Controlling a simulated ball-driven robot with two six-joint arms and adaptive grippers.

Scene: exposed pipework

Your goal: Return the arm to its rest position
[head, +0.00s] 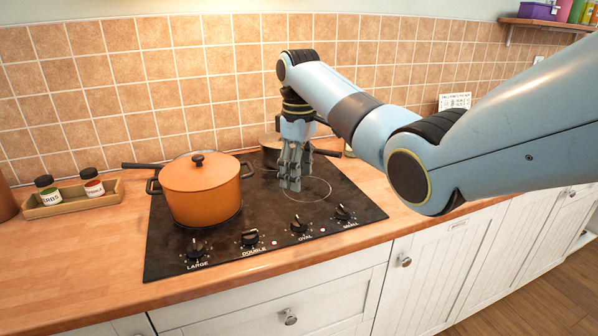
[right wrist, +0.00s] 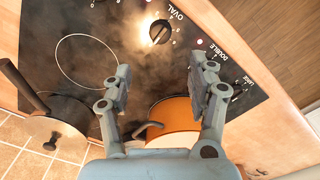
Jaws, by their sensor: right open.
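My right gripper (head: 291,183) points down over the dark stovetop (head: 175,262), to the right of an orange lidded pot. In the right wrist view the gripper (right wrist: 158,85) has its two fingers apart with nothing held between them. The orange pot (head: 203,190) stands on the left of the stovetop; its side and handle (right wrist: 172,118) show between and beyond the fingers in the right wrist view. My right arm (head: 345,110) reaches in from the right over the counter. My left gripper is in neither view.
A second pan (head: 272,157) with a lid stands at the back, partly behind my gripper. Control knobs (head: 299,224) line the stovetop's front. A tray (head: 75,206) with two jars sits at the left. The tiled wall (head: 150,80) rises close behind.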

